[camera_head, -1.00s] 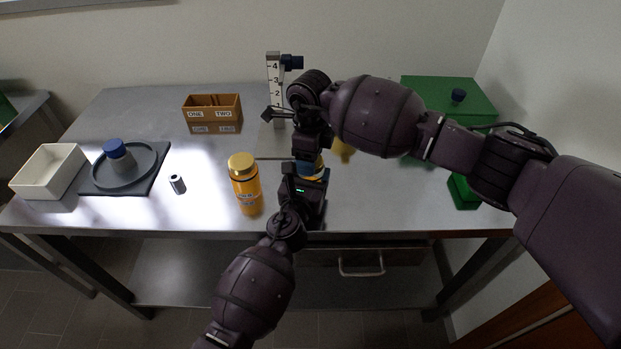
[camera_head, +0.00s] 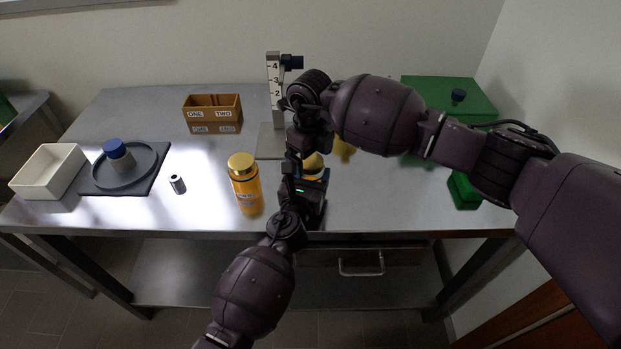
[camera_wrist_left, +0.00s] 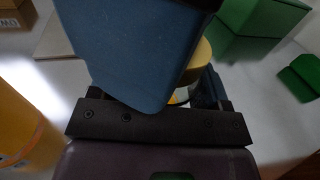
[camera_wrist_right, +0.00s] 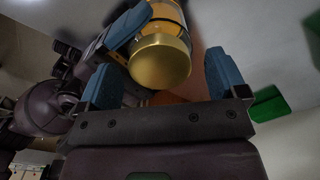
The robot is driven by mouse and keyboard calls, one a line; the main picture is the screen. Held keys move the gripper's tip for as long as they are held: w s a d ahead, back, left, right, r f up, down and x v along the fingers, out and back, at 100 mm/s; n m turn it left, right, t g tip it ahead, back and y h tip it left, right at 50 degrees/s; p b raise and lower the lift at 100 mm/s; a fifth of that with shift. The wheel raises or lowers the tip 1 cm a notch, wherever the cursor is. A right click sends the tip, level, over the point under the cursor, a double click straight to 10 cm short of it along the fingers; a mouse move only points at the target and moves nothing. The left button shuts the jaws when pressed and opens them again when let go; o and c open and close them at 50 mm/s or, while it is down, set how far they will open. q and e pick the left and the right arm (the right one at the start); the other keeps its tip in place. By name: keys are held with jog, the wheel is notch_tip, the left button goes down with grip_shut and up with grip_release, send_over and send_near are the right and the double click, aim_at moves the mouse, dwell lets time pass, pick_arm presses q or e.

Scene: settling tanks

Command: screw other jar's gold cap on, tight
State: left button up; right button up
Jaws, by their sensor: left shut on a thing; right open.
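One orange jar with a gold cap (camera_head: 243,180) stands upright on the table, left of my grippers. It also shows at the left edge of the left wrist view (camera_wrist_left: 20,125). The other jar is mostly hidden between my grippers; its gold cap (camera_head: 313,163) shows in part. My left gripper (camera_head: 311,180) is shut on this jar's body. In the right wrist view the gold cap (camera_wrist_right: 160,62) sits at the end of the orange body (camera_wrist_right: 166,12). How tight it sits cannot be seen. My right gripper (camera_wrist_right: 163,80) is open, its blue fingers apart on either side of the cap.
A numbered post (camera_head: 274,90) stands behind the grippers. A ONE/TWO box (camera_head: 212,108) is at the back. A small grey cylinder (camera_head: 177,184), a dark round tray (camera_head: 95,182) and a white bin (camera_head: 32,185) lie left. Green boxes (camera_head: 440,92) are right.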

notch_tip(320, 180, up, 12)
dwell(0.5)
pick_arm(q)
jog(key=o, duration=1.8)
jog(key=p+v, duration=0.1)
jog(key=v, duration=0.8)
jog(key=shift+s, duration=0.25)
jog(key=shift+s+a, duration=0.2)
jog(key=shift+s, duration=0.45)
pick_arm(e)
jog(key=shift+r, duration=0.75)
